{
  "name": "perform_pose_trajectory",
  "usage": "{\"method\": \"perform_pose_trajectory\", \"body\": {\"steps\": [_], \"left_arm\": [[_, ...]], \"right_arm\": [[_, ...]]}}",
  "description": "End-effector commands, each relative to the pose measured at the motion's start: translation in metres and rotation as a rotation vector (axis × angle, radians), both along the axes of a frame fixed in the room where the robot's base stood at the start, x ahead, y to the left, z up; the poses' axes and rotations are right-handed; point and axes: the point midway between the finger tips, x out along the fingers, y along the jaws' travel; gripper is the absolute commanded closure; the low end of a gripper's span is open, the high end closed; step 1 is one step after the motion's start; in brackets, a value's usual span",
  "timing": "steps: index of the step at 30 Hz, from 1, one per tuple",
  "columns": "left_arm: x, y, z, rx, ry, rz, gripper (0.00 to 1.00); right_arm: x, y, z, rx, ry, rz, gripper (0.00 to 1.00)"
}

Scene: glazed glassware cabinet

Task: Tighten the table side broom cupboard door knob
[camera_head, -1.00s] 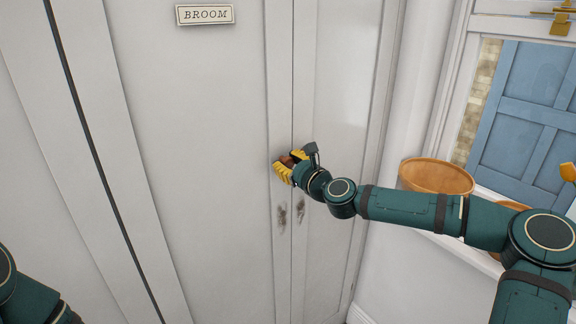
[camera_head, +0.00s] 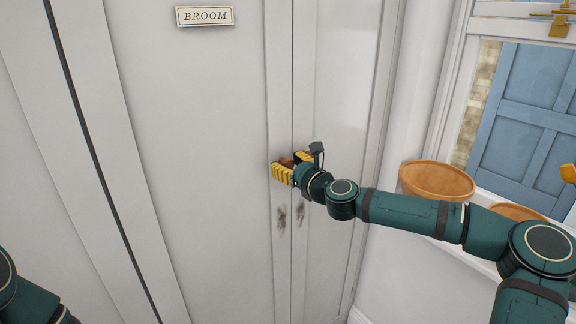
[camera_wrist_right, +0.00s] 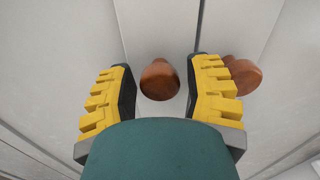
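The broom cupboard has two pale doors (camera_head: 200,120) meeting at a vertical seam. A round brown knob (camera_head: 286,162) shows at the yellow fingers of my right gripper (camera_head: 293,167). In the right wrist view this knob (camera_wrist_right: 159,80) sits between the two spread fingers of the gripper (camera_wrist_right: 165,88), with visible gaps on both sides. A second brown knob (camera_wrist_right: 243,75) is just outside the right-hand finger, partly hidden by it. I cannot tell which knob is the table side one. My left gripper is out of view; only part of my left arm shows at lower left.
A BROOM sign (camera_head: 205,16) is on the left door. Dark worn marks (camera_head: 282,216) lie below the knobs on both sides of the seam. At right, an orange-brown bowl (camera_head: 437,180) stands by the window with blue panels (camera_head: 530,110).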

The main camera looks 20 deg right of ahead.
Motion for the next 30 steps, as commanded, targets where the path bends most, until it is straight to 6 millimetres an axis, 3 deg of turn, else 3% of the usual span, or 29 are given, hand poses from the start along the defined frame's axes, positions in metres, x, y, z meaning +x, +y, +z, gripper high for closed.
{"method": "perform_pose_trajectory", "body": {"steps": [9, 14, 30], "left_arm": [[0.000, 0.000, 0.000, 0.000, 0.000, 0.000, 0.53], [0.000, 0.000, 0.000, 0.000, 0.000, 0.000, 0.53], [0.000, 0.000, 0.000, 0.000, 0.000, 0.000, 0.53]], "right_arm": [[-0.001, 0.000, -0.001, -0.001, 0.001, 0.001, 0.48], [-0.011, -0.005, -0.002, -0.001, 0.003, -0.001, 0.48], [-0.096, -0.036, -0.001, -0.001, 0.002, -0.002, 0.48]]}}
